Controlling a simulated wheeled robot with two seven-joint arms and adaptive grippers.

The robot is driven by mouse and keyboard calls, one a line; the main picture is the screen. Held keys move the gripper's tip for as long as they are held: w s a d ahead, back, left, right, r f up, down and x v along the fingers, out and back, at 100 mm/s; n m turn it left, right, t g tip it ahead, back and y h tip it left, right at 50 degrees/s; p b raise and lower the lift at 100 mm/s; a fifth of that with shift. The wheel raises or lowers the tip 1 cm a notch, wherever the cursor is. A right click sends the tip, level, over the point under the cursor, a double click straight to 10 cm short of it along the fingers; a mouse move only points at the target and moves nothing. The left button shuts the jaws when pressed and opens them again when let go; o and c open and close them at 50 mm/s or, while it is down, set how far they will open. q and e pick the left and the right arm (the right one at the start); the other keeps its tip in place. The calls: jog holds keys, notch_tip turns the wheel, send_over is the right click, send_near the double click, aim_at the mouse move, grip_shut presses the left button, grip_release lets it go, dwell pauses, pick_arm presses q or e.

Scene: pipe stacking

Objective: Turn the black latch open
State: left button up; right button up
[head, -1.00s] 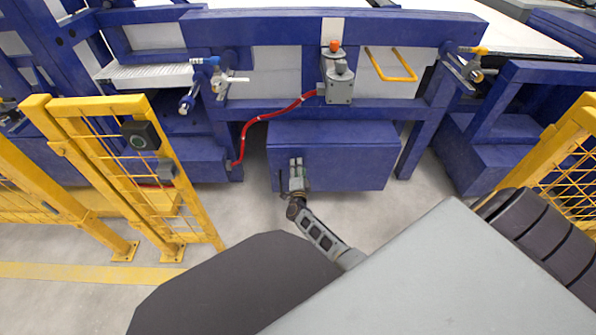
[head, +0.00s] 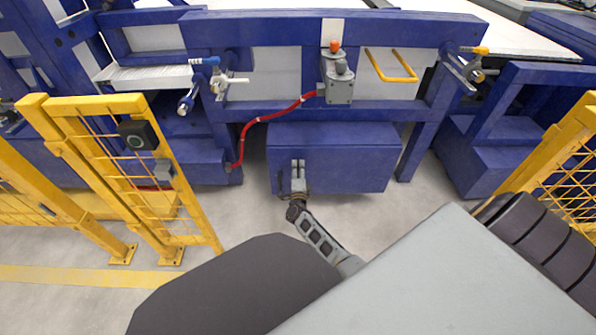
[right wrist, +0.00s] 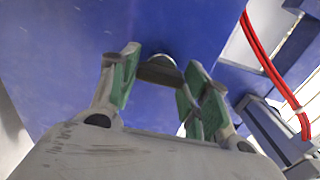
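In the head view my right gripper (head: 298,168) is at the front of the blue box (head: 350,155). The latch is hidden there behind the fingers. My left gripper is not in view.
A red hose (head: 262,118) runs down from the grey valve unit (head: 339,85) to the left of the box. A yellow mesh fence (head: 135,170) stands at the left and another (head: 570,165) at the right. Grey floor lies open before the box.

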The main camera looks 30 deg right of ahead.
jog(key=o, duration=0.4)
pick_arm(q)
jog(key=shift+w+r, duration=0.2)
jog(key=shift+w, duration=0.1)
pick_arm(e)
jog(key=v, duration=1.2)
dwell(0.9)
